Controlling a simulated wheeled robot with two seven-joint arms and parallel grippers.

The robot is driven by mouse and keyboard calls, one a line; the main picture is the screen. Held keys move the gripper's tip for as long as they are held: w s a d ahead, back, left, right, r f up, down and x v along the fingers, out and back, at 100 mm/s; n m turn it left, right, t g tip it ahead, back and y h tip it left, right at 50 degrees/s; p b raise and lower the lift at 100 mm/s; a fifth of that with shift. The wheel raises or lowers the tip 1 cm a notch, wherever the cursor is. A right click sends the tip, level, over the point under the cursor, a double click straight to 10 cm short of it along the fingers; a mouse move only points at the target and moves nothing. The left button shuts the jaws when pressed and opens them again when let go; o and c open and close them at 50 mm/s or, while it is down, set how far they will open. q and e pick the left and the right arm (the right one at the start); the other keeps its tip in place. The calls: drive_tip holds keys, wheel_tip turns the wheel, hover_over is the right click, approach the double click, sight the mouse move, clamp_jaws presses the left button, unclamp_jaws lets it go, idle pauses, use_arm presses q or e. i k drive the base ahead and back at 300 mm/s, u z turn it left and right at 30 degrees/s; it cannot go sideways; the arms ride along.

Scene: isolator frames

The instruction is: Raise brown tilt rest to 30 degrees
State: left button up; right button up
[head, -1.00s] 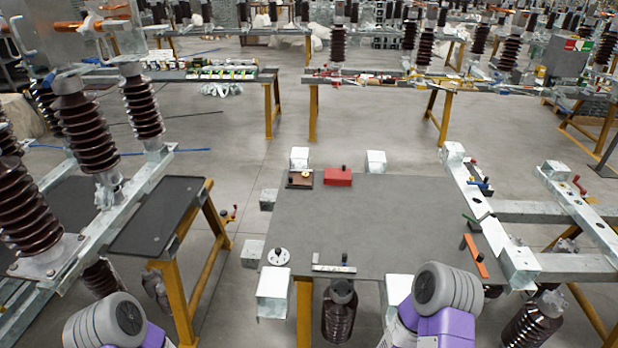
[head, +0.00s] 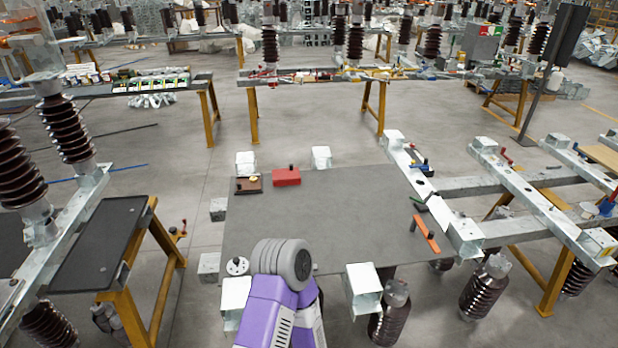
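The brown tilt rest (head: 249,185) is a small, dark brown, flat block with a yellowish piece and a dark knob on it. It sits at the far left corner of the grey table (head: 340,220). It looks low and flat, but its exact tilt is too small to tell. One purple and grey arm of mine, apparently the left, rises from the bottom edge over the near left of the table, well short of the rest. Neither gripper shows in the head view.
A red block (head: 286,177) stands just right of the rest. A white round dial (head: 237,266) is at the near left corner. An orange bar (head: 426,233) and a green-handled piece (head: 419,205) lie at the right. Pale square posts (head: 364,288) border the table. Its middle is clear.

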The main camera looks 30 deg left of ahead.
sight(243, 183)
drive_tip(key=z, duration=0.15)
drive_tip(key=k, duration=1.15)
drive_tip(key=u, duration=1.9)
drive_tip(key=i, duration=0.55)
drive_tip(key=u, duration=0.1)
